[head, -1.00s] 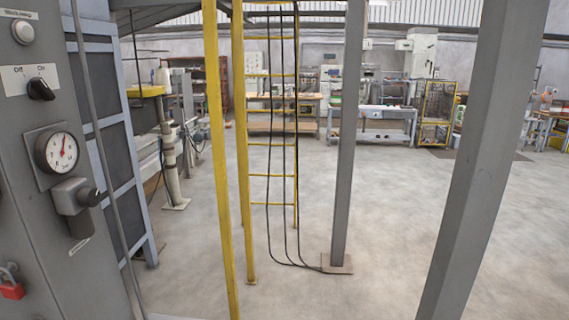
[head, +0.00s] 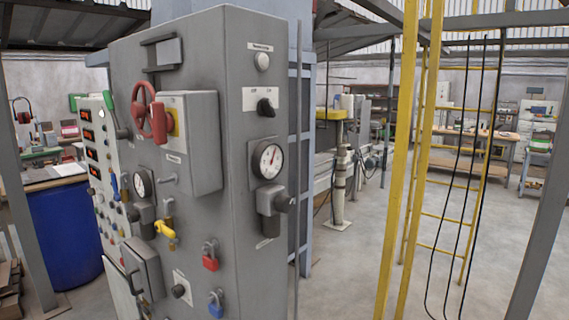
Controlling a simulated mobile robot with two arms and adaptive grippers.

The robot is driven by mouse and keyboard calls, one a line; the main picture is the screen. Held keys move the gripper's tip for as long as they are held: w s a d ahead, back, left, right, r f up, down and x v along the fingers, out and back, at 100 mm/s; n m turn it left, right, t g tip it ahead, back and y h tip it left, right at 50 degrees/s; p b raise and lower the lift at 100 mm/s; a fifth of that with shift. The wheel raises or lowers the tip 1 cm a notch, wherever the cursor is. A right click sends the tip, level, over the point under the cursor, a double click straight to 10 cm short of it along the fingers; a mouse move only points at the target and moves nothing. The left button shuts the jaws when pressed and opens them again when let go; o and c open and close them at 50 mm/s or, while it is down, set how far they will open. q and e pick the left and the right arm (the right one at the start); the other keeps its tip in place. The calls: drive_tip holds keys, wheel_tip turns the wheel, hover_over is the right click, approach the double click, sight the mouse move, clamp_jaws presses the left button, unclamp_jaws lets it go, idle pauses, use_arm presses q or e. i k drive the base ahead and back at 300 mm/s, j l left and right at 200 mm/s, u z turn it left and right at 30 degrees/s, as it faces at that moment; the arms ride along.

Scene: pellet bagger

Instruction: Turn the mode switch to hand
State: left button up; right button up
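A grey control cabinet (head: 225,45) stands at the left centre of the head view, with two faces showing. On its right face is a black rotary switch (head: 266,107) on a white plate with small lettering above it. Another black knob (head: 179,291) sits on a white plate low on the left face. I cannot read the lettering, so I cannot tell which one is the mode switch. Neither of my grippers is in view.
The cabinet also carries a red handwheel (head: 140,108), a yellow-handled valve (head: 165,229), red (head: 210,256) and blue (head: 216,303) padlocks and a gauge (head: 267,160). A blue drum (head: 66,235) stands left. A yellow ladder (head: 437,200) and open floor lie right.

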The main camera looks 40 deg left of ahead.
sight(91, 191)
drive_tip(key=u, duration=1.4)
drive_tip(key=i+j+u, duration=0.15)
drive_tip(key=j, duration=0.2)
drive_tip(key=i+j+u, duration=0.15)
drive_tip(key=j, duration=0.2)
drive_tip(key=i+j+u, duration=0.15)
drive_tip(key=i+j, duration=0.1)
drive_tip(key=j, duration=0.05)
